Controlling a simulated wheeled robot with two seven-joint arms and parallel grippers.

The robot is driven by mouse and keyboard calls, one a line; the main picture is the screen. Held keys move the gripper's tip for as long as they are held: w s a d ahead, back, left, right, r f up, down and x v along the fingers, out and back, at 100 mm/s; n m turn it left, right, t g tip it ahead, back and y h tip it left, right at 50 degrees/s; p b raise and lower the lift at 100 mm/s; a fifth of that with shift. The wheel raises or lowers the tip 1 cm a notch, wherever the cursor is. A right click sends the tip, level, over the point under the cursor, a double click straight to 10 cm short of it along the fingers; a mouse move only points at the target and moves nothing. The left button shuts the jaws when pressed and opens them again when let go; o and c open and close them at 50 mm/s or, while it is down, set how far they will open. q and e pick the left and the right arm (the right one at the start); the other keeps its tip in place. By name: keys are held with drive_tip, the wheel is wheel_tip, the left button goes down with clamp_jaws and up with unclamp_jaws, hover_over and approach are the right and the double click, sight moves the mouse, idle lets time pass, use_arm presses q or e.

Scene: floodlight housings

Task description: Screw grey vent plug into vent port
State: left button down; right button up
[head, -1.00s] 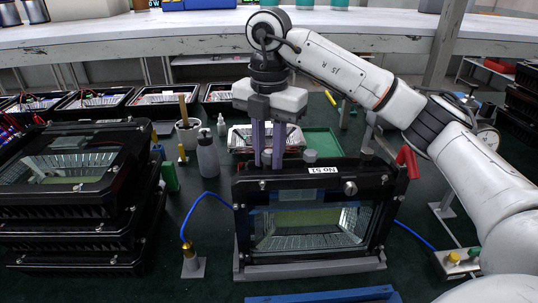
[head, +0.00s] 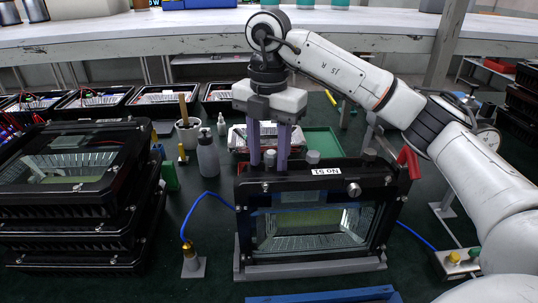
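My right gripper (head: 269,163) points straight down at the left part of the top edge of the black floodlight housing (head: 300,182) labelled No 51. Its two purple fingers are apart. A small grey piece, seemingly the vent plug (head: 269,157), stands between them at the housing's top edge, with gaps on both sides. The vent port is hidden, so I cannot tell how deep the plug sits. A second grey cap (head: 313,157) stands on the top edge to the right. The housing stands upright in a grey cradle (head: 310,267). My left gripper is out of view.
Stacked black housings (head: 75,200) stand at the left. A grey bottle (head: 208,157), a white cup (head: 188,133) and a green tray (head: 321,143) are behind. A blue hose (head: 193,209) runs left of the housing, by a brass fitting (head: 190,250). A red handle (head: 408,161) is at the right.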

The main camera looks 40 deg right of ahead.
sight(270, 150)
drive_tip(key=shift+s+d+r, duration=0.1)
drive_tip(key=shift+r, duration=3.45)
